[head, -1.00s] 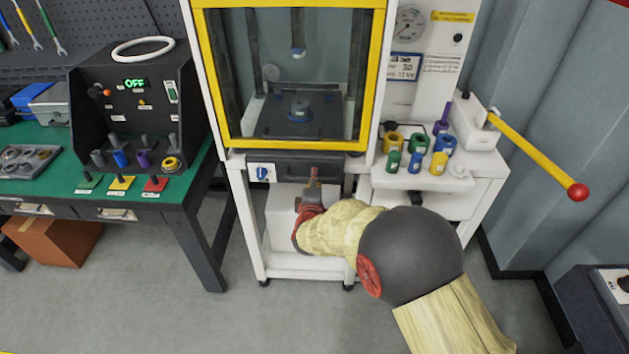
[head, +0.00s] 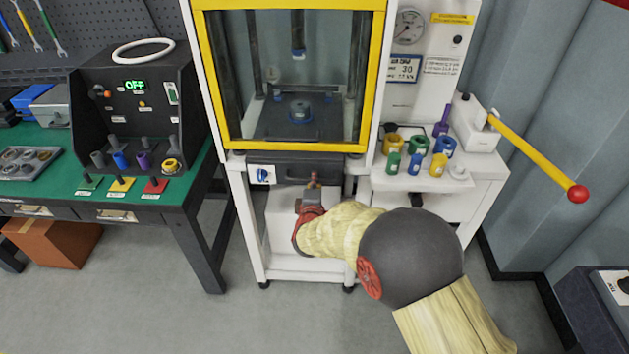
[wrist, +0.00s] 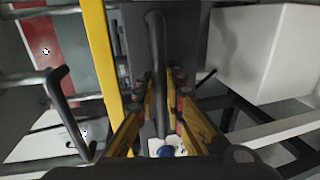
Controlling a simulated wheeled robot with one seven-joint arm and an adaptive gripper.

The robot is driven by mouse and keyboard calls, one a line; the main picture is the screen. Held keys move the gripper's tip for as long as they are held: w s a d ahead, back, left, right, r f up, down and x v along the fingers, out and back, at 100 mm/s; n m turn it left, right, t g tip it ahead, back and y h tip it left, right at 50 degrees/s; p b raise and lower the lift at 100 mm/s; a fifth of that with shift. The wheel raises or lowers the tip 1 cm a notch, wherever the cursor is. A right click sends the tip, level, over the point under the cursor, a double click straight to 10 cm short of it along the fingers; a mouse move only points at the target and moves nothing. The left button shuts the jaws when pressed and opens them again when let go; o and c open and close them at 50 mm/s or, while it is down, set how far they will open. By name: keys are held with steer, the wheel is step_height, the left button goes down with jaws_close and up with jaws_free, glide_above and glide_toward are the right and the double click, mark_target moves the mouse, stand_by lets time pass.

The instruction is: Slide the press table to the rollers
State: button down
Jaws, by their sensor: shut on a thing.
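The press (head: 232,185) is a white frame with a yellow-edged window. My gripper (head: 314,178) is at the dark front panel (head: 325,167) under the window. In the wrist view my fingers (wrist: 160,100) are shut around a dark bar handle (wrist: 156,50). My gripper and arm hide part of the press front in the head view. I cannot make out the rollers for certain.
A blue knob (head: 263,174) sits left of my gripper. A shelf (head: 395,181) with several coloured cylinders and a red-tipped yellow lever (head: 540,160) stand at right. A green-topped bench (head: 60,150) is at left. The floor (head: 170,320) in front is clear.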

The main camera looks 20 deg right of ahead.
stand_by(0.4)
steer(key=f+p+v, duration=0.3)
steer(key=p+v, duration=0.4)
steer(key=v, duration=0.8)
steer(key=shift+s+f+p, duration=0.25)
steer(key=shift+s+p, duration=0.05)
steer(key=c, duration=1.9)
jaws_free()
steer(key=shift+w+r, duration=0.1)
steer(key=shift+a, duration=0.1)
steer(key=v, duration=1.2)
